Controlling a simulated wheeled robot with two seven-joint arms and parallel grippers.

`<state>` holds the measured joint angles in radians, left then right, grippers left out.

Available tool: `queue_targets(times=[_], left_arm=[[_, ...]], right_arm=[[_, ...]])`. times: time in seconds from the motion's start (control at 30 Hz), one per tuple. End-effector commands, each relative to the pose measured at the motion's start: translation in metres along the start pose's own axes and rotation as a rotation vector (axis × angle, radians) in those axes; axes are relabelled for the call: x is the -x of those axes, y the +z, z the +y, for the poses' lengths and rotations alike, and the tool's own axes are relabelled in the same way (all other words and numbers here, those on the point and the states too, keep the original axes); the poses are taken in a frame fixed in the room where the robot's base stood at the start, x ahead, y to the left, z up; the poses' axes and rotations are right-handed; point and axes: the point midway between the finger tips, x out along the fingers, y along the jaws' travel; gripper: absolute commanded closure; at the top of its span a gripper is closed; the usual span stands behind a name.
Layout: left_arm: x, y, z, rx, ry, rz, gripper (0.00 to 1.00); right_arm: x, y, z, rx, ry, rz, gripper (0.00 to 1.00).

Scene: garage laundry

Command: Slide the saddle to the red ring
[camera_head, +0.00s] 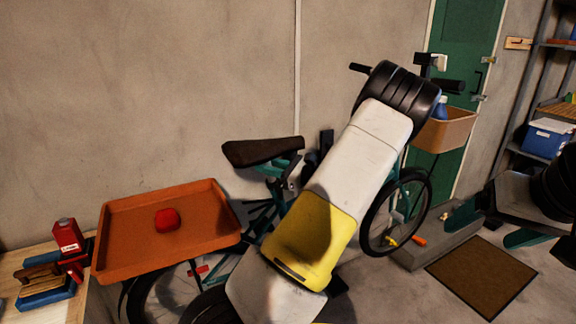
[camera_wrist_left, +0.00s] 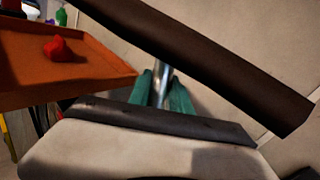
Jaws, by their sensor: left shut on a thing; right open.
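The dark brown saddle (camera_head: 262,151) of a teal bicycle sits left of the middle in the head view. In the left wrist view the saddle (camera_wrist_left: 200,52) runs across the top above a silver post (camera_wrist_left: 162,82). My left gripper (camera_head: 279,160) is below the saddle in the head view. Its teal fingers (camera_wrist_left: 163,95) are shut on the post, one on each side, just under the saddle. My right gripper (camera_head: 492,227) is open and empty at the right, above the floor. I cannot make out a red ring; my left arm covers part of the bicycle.
An orange tray (camera_head: 125,262) with a red lump (camera_head: 167,219) stands close left of the saddle. A workbench (camera_head: 50,308) with red and blue items is at lower left. A tan basket (camera_head: 448,133), the front wheel (camera_head: 372,236) and a brown mat (camera_head: 482,275) are to the right.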

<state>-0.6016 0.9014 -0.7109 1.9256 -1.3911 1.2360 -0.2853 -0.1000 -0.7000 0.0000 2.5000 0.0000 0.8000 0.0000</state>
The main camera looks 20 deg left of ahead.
Motion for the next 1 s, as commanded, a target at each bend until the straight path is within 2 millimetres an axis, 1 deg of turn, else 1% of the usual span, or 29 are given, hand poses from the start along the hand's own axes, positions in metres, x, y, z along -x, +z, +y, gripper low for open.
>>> queue_targets(times=[0.17, 0.4, 0.47, 0.67, 0.7, 0.8, 1.0], left_arm=[[0.0, 0.005, -0.001, 0.003, -0.001, 0.0, 1.0], [-0.005, 0.039, -0.001, 0.005, -0.001, -0.003, 1.0], [-0.006, 0.041, -0.001, 0.004, -0.001, -0.003, 1.0], [-0.006, 0.041, -0.001, 0.003, -0.001, -0.005, 1.0], [-0.006, 0.041, -0.001, 0.003, -0.001, -0.005, 0.72], [-0.006, 0.04, -0.001, 0.002, -0.001, -0.003, 0.54], [-0.006, 0.039, 0.0, 0.001, -0.001, -0.002, 0.54]], right_arm=[[0.0, 0.0, 0.0, 0.0, 0.0, 0.0, 0.2], [0.0, 0.0, 0.0, 0.0, 0.0, 0.0, 0.2], [0.0, 0.0, 0.0, 0.0, 0.0, 0.0, 0.2], [0.0, 0.0, 0.0, 0.0, 0.0, 0.0, 0.2], [0.0, 0.0, 0.0, 0.0, 0.0, 0.0, 0.2], [0.0, 0.0, 0.0, 0.0, 0.0, 0.0, 0.2], [0.0, 0.0, 0.0, 0.0, 0.0, 0.0, 0.2]])
